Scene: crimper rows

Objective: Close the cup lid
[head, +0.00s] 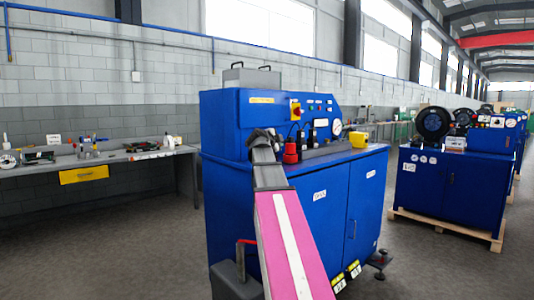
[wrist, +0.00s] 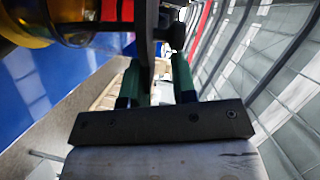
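In the head view my gripper (head: 263,138) is a small dark shape at the end of my arm, in front of the blue machine's upper left panel; its fingers cannot be made out there. In the wrist view my gripper (wrist: 153,60) shows two green fingers standing apart, with a dark, thin, plate-like piece between them and a gap beside it. An amber, rounded cup-like thing (wrist: 30,22) with a dark band is cut off at the upper left. I cannot tell whether the plate is its lid, or whether a finger touches it.
The blue machine (head: 330,205) carries a red knob-like part (head: 290,152), gauges and a yellow cup-like part (head: 359,139). A grey box (head: 247,76) sits on top. A workbench (head: 100,158) stands at left, another blue machine (head: 453,185) on a pallet at right.

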